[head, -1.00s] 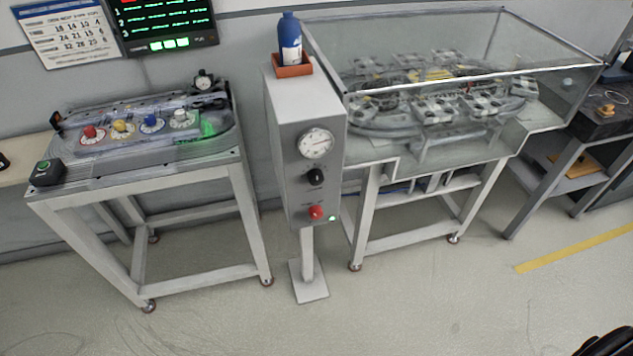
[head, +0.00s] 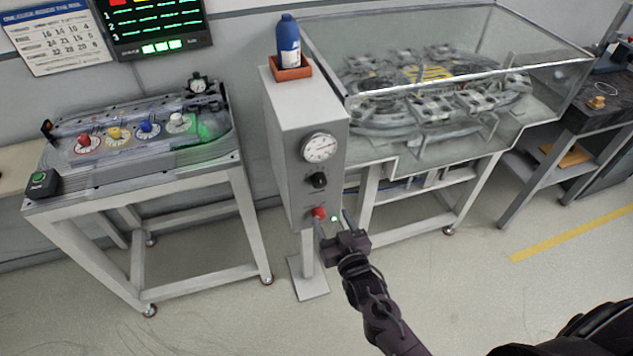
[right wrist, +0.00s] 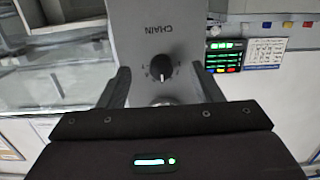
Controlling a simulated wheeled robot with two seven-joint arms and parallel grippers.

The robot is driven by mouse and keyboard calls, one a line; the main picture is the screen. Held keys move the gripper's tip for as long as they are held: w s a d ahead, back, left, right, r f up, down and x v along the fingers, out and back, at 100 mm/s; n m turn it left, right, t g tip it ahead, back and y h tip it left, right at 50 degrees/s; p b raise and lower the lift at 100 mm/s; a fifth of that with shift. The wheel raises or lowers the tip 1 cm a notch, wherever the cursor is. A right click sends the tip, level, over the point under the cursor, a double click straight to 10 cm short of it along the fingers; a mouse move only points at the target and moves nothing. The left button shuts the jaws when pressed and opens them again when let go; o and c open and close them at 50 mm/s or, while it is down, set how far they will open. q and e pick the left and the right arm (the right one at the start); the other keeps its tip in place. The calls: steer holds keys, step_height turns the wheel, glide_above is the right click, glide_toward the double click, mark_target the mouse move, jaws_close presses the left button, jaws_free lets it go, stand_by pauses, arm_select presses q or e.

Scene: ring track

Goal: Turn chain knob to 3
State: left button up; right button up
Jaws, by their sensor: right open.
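The chain knob (head: 318,180) is a small black round knob on the front of the grey control post (head: 280,130), below a white dial gauge (head: 319,148). In the right wrist view the knob (right wrist: 161,67) shows near the word CHAIN, with small marks around it too small to read surely. A pale pointer line is on it; its setting is unclear. My right gripper (head: 333,219) is open, in front of the post and lower than the knob in the head view. In the wrist view its fingers stand either side of the knob, apart from it. My left gripper is out of view.
A red button (head: 319,213) sits below the knob, close to my right fingers. A blue bottle (head: 288,42) stands in an orange tray on the post. A glass-covered ring track (head: 430,90) is right; a table with coloured knobs (head: 120,133) is left.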

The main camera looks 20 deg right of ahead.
mark_target(320, 184)
steer(key=shift+t, duration=0.5)
steer(key=w+r, duration=0.1)
steer(key=w, duration=0.1)
steer(key=w+r+p, duration=0.1)
steer(key=w, duration=0.2)
steer(key=w+r, duration=0.1)
steer(key=w, duration=0.1)
steer(key=shift+w+a+r+p, duration=0.1)
steer(key=shift+w+r+p, duration=0.05)
steer(key=shift+r+p, duration=0.2)
steer(key=shift+w, duration=0.65)
steer(key=c, duration=1)
